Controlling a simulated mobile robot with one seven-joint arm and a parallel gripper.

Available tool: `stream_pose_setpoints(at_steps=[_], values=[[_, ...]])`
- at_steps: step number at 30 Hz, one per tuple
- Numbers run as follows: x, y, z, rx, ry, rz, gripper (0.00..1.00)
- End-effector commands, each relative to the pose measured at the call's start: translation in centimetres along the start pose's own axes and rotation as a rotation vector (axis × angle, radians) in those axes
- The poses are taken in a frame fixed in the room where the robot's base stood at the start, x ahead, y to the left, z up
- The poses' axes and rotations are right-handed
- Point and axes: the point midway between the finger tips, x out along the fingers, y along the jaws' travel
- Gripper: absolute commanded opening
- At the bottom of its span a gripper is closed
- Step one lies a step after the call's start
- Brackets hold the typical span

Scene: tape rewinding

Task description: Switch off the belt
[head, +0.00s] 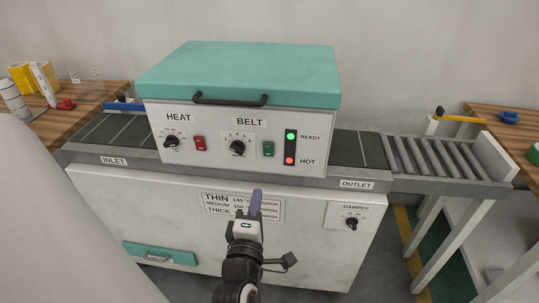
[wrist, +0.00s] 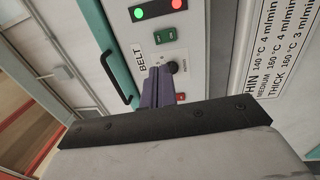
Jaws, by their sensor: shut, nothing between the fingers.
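The machine's control panel has a BELT label (head: 249,122) above a black dial (head: 237,148) and a green rocker switch (head: 268,149). The green switch also shows in the wrist view (wrist: 165,36), beside the BELT dial (wrist: 172,67). Whether the rocker is pressed on or off is too small to tell. My gripper (head: 256,196) is shut and empty, its purple fingers upright in front of the printed settings label, below the panel and apart from the switch. In the wrist view the fingers (wrist: 158,75) overlap the panel near the BELT dial.
A HEAT dial (head: 171,141) and red switch (head: 200,144) sit left of the BELT controls. A green READY lamp (head: 291,135) and red HOT lamp (head: 290,160) are lit at right. A black handle (head: 230,100) juts above the panel. A DAMPER knob (head: 351,223) is lower right.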

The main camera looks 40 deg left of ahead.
Motion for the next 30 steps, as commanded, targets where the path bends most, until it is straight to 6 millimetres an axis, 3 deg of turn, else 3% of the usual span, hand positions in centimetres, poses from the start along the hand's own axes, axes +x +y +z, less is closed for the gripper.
stream_pose_setpoints(at_steps=[8,21,30], values=[[1.8,0.3,0.0,0.0,0.0,0.003,0.0],[10.4,0.4,0.0,0.0,-0.001,0.003,0.0],[13.8,0.2,0.0,0.001,0.001,0.002,0.0]])
